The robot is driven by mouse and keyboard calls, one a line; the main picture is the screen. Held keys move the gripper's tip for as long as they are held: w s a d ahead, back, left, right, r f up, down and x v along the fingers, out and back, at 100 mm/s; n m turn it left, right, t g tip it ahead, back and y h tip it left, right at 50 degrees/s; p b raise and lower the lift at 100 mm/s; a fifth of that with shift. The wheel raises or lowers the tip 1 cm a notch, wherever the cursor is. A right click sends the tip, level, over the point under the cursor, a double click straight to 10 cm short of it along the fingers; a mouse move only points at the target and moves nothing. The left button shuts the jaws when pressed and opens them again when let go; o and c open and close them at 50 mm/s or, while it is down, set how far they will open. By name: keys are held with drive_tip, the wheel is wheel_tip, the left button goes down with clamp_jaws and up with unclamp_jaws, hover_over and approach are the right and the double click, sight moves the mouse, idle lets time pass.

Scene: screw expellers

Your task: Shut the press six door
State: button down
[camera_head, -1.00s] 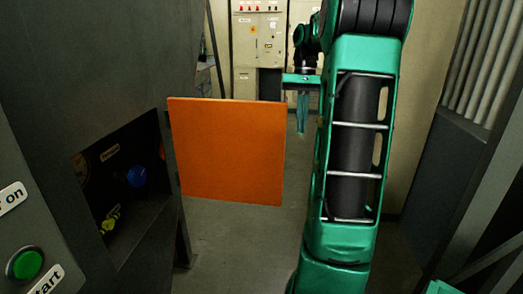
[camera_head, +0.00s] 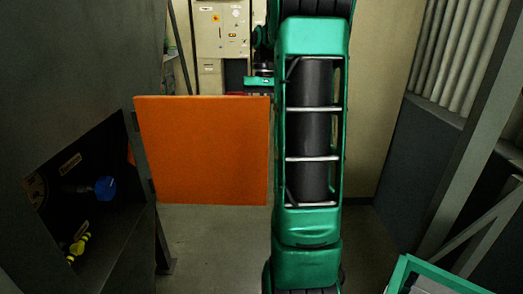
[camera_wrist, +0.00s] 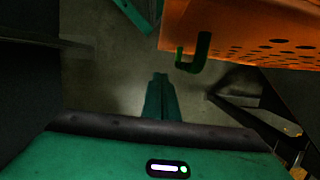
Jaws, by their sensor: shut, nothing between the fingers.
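In the wrist view the perforated orange panel of the door (camera_wrist: 245,28) is at upper right, with a dark green hook-shaped handle (camera_wrist: 197,55). My gripper (camera_wrist: 160,80) is shut and empty, left of and below the handle and apart from it in that picture. In the head view only the gripper's mount shows above the door's top right corner; its fingers are hidden behind the door and arm.
Inside the opening are a blue knob (camera_head: 105,188) and a yellow-green valve (camera_head: 78,247). A pale control cabinet (camera_head: 222,30) stands at the back. Grey frame beams (camera_head: 470,140) line the right. Floor (camera_head: 215,235) below the door is clear. Dark struts (camera_wrist: 245,115) show right of my fingers.

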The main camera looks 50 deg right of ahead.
sight(266, 149)
drive_tip(key=s+a+f, duration=0.2)
drive_tip(key=f, duration=0.1)
drive_tip(key=a+f, duration=0.1)
drive_tip(key=f, duration=0.1)
drive_tip(key=shift+s+a+f, duration=0.2)
drive_tip(key=shift+s+f, duration=0.05)
drive_tip(key=shift+s, duration=0.15)
drive_tip(key=shift+s+a, duration=0.3)
drive_tip(key=shift+a, duration=0.15)
drive_tip(key=shift+s, duration=0.15)
